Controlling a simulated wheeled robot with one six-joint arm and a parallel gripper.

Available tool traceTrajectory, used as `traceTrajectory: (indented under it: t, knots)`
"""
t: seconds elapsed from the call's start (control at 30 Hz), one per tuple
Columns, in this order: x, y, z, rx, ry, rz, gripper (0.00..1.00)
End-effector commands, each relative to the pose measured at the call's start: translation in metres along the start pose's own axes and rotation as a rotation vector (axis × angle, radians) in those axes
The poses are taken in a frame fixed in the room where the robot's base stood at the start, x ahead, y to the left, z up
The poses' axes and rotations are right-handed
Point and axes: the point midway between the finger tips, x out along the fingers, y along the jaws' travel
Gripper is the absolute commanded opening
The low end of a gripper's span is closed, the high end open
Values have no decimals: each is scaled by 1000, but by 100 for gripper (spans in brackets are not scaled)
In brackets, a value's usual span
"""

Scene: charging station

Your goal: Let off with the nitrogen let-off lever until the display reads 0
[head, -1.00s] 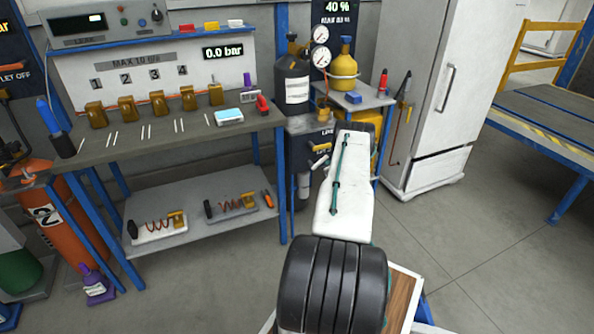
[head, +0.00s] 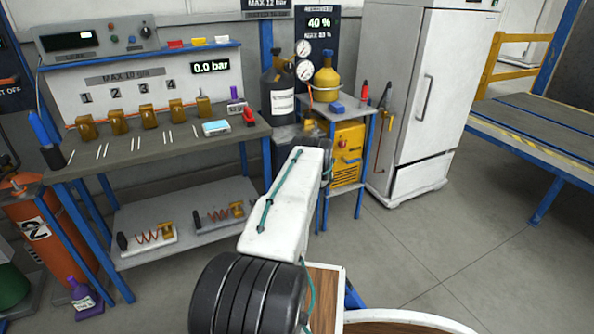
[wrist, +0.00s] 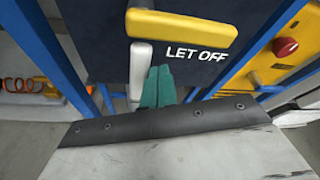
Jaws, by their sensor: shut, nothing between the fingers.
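In the wrist view, a yellow lever (wrist: 180,28) lies nearly level on a dark panel, just above the words LET OFF. A grey bar-like part (wrist: 140,70) hangs below its left end. My gripper (wrist: 158,76) is shut and empty; its green fingers are below the yellow lever and just right of the grey part. I cannot tell whether they touch either. In the head view my arm hides the gripper and most of the panel. A display (head: 210,67) reads 0.0 bar, another (head: 320,22) reads 40 %. A MAX 12 bar sign (head: 267,4) is cut off at the top.
A workbench (head: 85,158) with several brass fittings stands left. A black cylinder (head: 281,98) and a yellow cylinder (head: 327,80) stand behind my arm. A yellow machine (head: 348,155) and white fridge (head: 420,100) are right of it. Blue posts (wrist: 58,75) flank the panel.

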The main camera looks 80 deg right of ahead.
Motion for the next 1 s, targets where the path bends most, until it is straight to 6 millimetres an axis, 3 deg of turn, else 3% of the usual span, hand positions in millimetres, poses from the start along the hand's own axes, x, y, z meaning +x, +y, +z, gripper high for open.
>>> traceTrajectory:
  t: [1.0]
  knots:
    - [-1, 6, 10, -3, -5, 5, 0]
